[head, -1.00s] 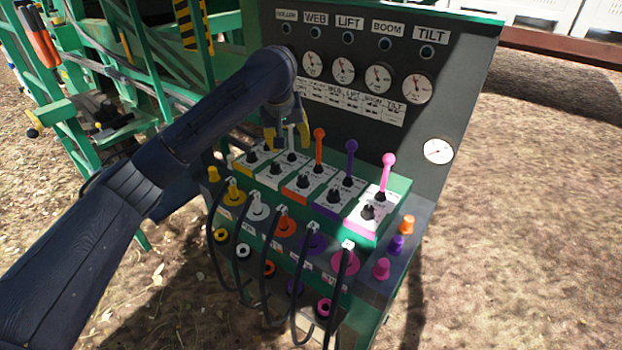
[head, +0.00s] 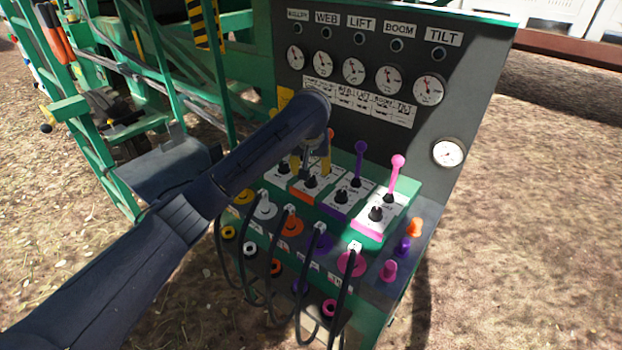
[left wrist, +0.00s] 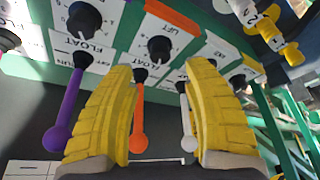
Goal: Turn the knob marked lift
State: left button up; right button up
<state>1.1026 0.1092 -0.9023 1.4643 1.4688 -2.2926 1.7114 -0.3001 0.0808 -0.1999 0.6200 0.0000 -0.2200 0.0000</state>
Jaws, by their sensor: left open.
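The lift knob (left wrist: 159,48) is a small black knob on a white plate with an orange edge, its label reading LIFT upside down in the left wrist view. It also shows in the head view (head: 310,183), just below my left gripper (head: 311,168). In the wrist view the yellow fingers of my left gripper (left wrist: 160,75) are open, with the knob beyond the gap between their tips, apart from them. The orange lever (left wrist: 138,120) stands in the gap beside the left finger. The white lever (left wrist: 187,115) is close to the right finger.
A purple lever (head: 360,155) and a pink lever (head: 396,175) stand right of the lift block. Black cables (head: 290,255) plug into the lower front. The gauge panel (head: 440,125) rises behind. Open ground lies to the right.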

aim_at(311, 177)
pick_arm(q)
jog(key=x, duration=0.7)
jog(key=shift+w+f, duration=0.1)
jog(key=shift+o, duration=0.2)
grip_shut()
dwell(0.4)
